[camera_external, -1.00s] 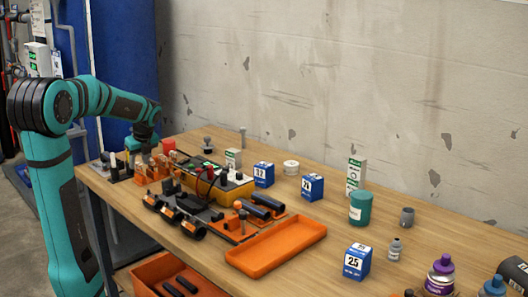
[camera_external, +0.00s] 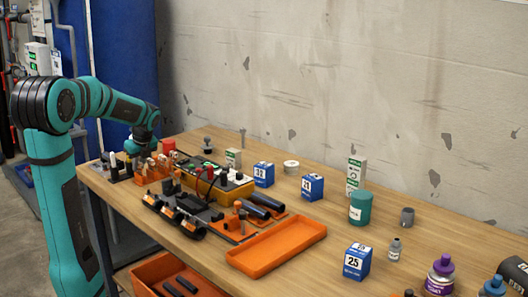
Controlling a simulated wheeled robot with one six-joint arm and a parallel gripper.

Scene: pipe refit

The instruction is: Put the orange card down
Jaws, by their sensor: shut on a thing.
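My gripper (camera_external: 133,151) is at the far left end of the workbench, low over the back left part near an orange rack (camera_external: 152,173). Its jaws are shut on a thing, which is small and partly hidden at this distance. I take it to be the orange card, but its outline does not show clearly against the orange rack and fittings. I cannot tell whether it touches the bench.
Dark upright items (camera_external: 114,172) stand left of the rack. A yellow-edged case (camera_external: 232,194), black pipe pieces (camera_external: 264,203) and an empty orange tray (camera_external: 275,250) lie to the right. Blue boxes (camera_external: 357,262) and bottles stand farther right. Bare wood shows along the front.

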